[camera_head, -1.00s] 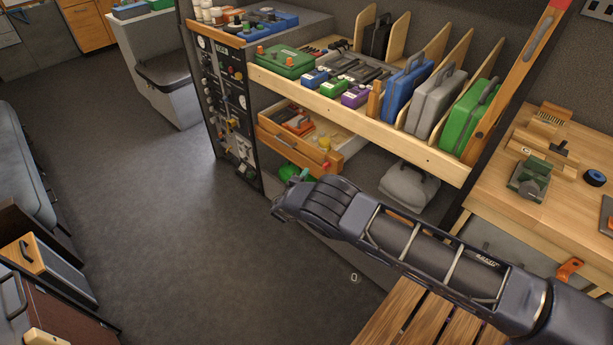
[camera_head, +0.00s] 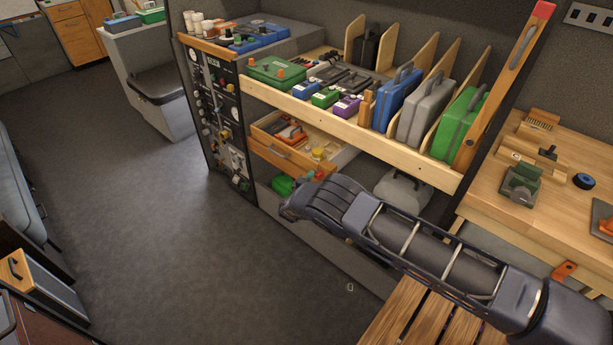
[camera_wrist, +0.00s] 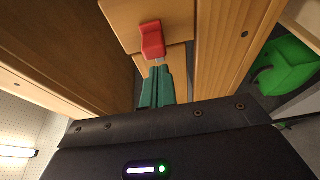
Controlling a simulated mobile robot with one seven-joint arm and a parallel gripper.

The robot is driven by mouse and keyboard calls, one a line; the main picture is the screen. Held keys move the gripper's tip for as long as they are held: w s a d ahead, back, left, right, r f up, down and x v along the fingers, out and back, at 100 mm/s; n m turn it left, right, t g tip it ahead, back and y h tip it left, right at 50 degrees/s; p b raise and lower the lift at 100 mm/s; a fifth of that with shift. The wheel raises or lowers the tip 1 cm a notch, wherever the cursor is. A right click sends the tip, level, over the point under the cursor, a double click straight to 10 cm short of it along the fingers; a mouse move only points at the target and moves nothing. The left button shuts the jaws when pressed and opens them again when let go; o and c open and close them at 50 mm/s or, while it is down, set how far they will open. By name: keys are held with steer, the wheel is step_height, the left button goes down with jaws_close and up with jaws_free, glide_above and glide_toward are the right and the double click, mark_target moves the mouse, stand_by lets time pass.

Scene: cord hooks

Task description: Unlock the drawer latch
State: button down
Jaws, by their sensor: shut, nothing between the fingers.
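The red drawer latch (camera_wrist: 152,40) shows in the wrist view on pale wood, at the top middle. My gripper (camera_wrist: 155,70) has its green fingers closed together, with tips just below the latch in the picture. I cannot tell whether they touch it. In the head view, the wooden drawer (camera_head: 282,156) sits under the shelf, and its tray with small items shows from above. A small red piece (camera_head: 320,174), probably the latch, shows at its right end.
A shelf (camera_head: 345,127) with cases and boxes hangs above the drawer. A green object (camera_head: 282,185) lies below it and also shows in the wrist view (camera_wrist: 285,68). A grey bag (camera_head: 402,190) stands right of it.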

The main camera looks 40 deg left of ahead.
mark_target(318, 178)
steer(key=shift+d, duration=0.55)
steer(key=shift+d, duration=1.45)
steer(key=shift+w+f, duration=0.1)
steer(key=shift+a, duration=1.9)
steer(key=shift+s+a, duration=0.25)
steer(key=shift+a, duration=0.05)
steer(key=v, duration=1)
steer(key=shift+w+d, duration=0.1)
